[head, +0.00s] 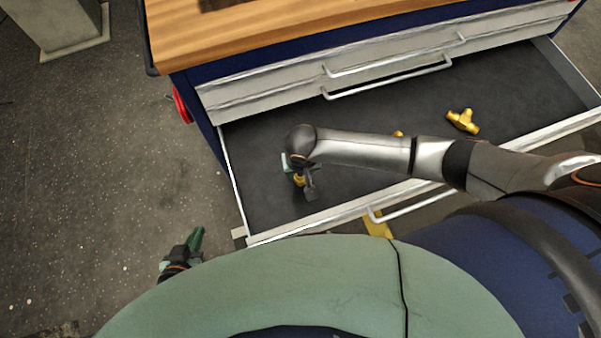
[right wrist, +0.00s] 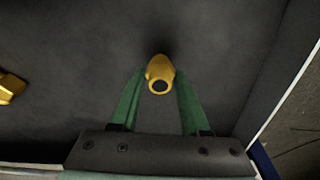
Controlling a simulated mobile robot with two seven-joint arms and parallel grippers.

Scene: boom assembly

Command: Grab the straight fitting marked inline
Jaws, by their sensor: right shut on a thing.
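A small yellow fitting (right wrist: 159,70) with a round open end sits between the two green fingers of my right gripper (right wrist: 160,88). In the head view my right gripper (head: 298,174) is low in the left part of the open drawer, shut on this yellow fitting (head: 299,181), which my wrist partly hides. No marking on it can be read. A yellow tee-shaped fitting (head: 463,121) lies further right in the drawer. Another yellow piece (head: 398,133) is mostly hidden behind my right forearm. My left gripper (head: 194,243) is outside the drawer, over the floor; its opening is unclear.
The open drawer (head: 232,180) has a dark floor and pale walls. Closed drawers with bar handles (head: 388,76) and a wooden worktop (head: 230,35) stand behind it. Another yellow piece (right wrist: 10,87) shows at the wrist view's left edge. The drawer floor is largely clear.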

